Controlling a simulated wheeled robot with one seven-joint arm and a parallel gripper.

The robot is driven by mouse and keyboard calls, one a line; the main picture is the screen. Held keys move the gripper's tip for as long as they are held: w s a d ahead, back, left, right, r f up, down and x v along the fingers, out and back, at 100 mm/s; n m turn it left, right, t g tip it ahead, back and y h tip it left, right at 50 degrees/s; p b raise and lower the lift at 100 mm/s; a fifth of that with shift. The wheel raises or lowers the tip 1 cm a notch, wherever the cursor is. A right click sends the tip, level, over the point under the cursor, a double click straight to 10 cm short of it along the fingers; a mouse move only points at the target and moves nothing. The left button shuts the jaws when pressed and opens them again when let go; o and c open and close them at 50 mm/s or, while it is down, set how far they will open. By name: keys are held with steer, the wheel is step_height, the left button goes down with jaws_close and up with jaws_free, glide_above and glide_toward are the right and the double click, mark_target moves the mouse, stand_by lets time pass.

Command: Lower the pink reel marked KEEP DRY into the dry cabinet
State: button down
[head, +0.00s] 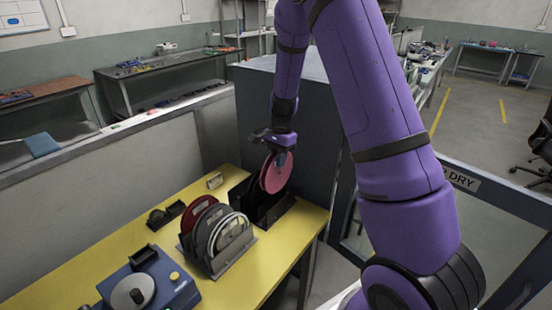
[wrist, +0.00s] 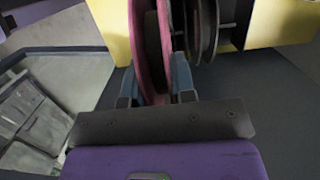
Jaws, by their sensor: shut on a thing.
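The pink reel (head: 273,176) stands upright at a dark rack (head: 281,212) on the yellow table. My gripper (head: 282,157) is above it, shut on its upper rim. In the wrist view the pink reel (wrist: 143,50) sits between the two blue-grey fingers of my gripper (wrist: 155,90), with dark reels (wrist: 208,30) close to its right. No KEEP DRY marking is legible on the reel. I cannot tell whether the reel still touches the rack. The dry cabinet (head: 318,115) stands behind, partly hidden by my arm. A framed door with a sign ending in DRY (head: 461,180) is at right.
A second rack (head: 235,253) with red, dark and white reels stands in front on the yellow table (head: 262,270). A blue device (head: 170,285) and a tape dispenser (head: 160,217) are to the left. A low partition (head: 150,150) runs behind the table.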

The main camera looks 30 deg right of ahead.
mark_target(277, 182)
steer(key=shift+f, duration=4.5)
steer(key=c, duration=0.5)
jaws_free()
steer(key=shift+c, duration=0.2)
steer(key=shift+r, duration=4)
